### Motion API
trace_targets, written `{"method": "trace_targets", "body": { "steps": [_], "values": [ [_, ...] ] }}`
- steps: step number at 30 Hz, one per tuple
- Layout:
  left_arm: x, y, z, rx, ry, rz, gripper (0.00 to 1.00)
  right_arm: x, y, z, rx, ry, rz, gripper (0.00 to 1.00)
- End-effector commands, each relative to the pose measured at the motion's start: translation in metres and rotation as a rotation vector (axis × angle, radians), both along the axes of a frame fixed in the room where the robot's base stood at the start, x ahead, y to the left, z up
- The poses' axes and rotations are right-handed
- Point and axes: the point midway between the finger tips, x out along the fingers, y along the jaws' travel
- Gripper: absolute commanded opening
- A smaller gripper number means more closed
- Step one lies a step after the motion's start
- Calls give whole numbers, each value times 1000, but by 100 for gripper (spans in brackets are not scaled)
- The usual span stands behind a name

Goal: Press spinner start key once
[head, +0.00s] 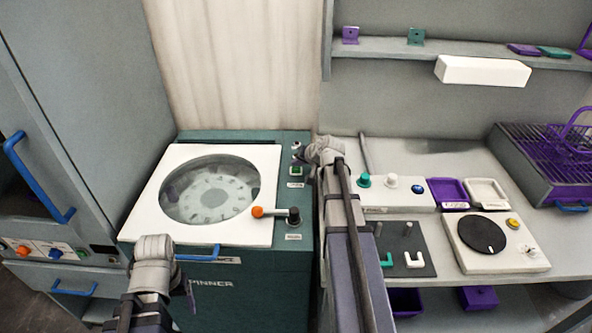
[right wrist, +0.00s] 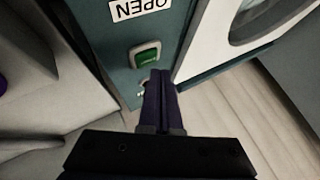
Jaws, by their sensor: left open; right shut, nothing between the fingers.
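The spinner (head: 225,265) is a dark teal machine at the left middle of the head view. On its top right strip is a green key (head: 295,171); it also shows in the right wrist view (right wrist: 145,55), with an upside-down "OPEN" label beside it. A small knob or key (head: 296,147) sits behind it; its label is unreadable. My right gripper (right wrist: 160,76) is shut and empty, its tips close to the green key; contact cannot be told. A small part beside the tips is partly hidden. My left gripper (head: 189,289) is in front of the spinner; its fingers are barely visible.
The spinner's white lid (head: 150,208) with round window is down. An orange-tipped lever (head: 257,211) and black knob (head: 294,215) are at its front right. A bench (head: 560,252) with a round black plate (head: 481,235) stands right. A grey cabinet (head: 85,110) stands left.

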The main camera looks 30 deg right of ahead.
Motion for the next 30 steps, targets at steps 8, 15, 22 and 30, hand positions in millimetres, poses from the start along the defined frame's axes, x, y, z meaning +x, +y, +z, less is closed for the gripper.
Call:
{"method": "trace_targets", "body": {
  "steps": [8,15,22,30],
  "values": [
    [0,0,0,0,0,0,76,0,0,0,0,0,0,0],
    [0,0,0,0,0,0,76,0,0,0,0,0,0,0],
    [0,0,-7,0,0,0,76,0,0,-7,0,0,0,0],
    [0,0,-8,0,0,0,76,0,0,-8,0,0,0,0]
  ]
}}
